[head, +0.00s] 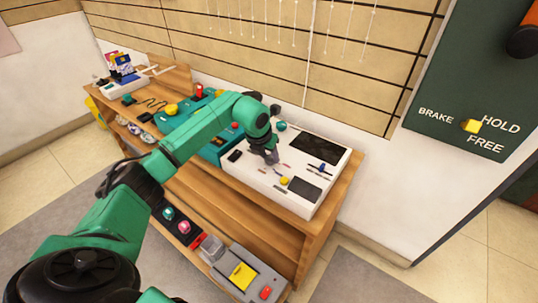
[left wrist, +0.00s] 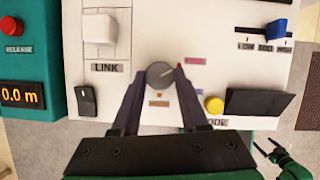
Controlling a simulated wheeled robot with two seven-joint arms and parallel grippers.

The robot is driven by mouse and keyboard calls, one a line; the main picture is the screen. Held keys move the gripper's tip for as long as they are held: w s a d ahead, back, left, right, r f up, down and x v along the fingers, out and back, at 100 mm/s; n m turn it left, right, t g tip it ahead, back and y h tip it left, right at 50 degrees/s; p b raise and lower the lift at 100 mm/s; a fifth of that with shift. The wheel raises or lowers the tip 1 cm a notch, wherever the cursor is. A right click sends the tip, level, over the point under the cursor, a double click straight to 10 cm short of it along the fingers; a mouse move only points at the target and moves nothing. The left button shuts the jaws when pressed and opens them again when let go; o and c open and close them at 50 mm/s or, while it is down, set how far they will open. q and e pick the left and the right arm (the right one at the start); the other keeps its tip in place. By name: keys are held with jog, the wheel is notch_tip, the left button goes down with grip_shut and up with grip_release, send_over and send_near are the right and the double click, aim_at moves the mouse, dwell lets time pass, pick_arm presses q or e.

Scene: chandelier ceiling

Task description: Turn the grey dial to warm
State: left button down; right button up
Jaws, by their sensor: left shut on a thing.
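The grey dial (left wrist: 160,74) is round and sits on a white console panel (left wrist: 150,20). Its light pointer line slants to the upper right in the left wrist view. A pink label (left wrist: 195,61) lies to its right and an orange label (left wrist: 158,103) below it; I cannot read either. My left gripper (left wrist: 161,76) has its two dark fingers on either side of the dial, shut on it. In the head view my left gripper (head: 271,158) comes down onto the white console and hides the dial.
Near the dial are a yellow button (left wrist: 214,104), a white block marked LINK (left wrist: 98,28), a black switch (left wrist: 86,101) and a blue lever (left wrist: 276,28). A teal box with a red button (left wrist: 12,26) stands left. The wooden bench (head: 335,205) holds the console.

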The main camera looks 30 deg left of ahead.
pick_arm(q)
jog(key=shift+d+r+n+y+p, duration=0.15)
jog(key=shift+n+y+p, duration=0.3)
jog(key=shift+n, duration=0.65)
jog(key=shift+w+n+y, duration=0.1)
jog(key=shift+n+y, duration=0.35)
jog(key=shift+n, duration=0.75)
jog(key=n+g+y, duration=0.1)
jog(key=n, duration=0.2)
jog(key=shift+w+d+n, duration=0.1)
jog(key=shift+d+n, duration=0.05)
jog(key=shift+n, duration=0.15)
jog(key=shift+d+n+g+y, duration=0.1)
jog(key=shift+n+g+y, duration=0.45)
jog(key=shift+n, duration=1.25)
jog(key=shift+w, duration=0.1)
jog(key=shift+c, duration=2.1)
grip_release()
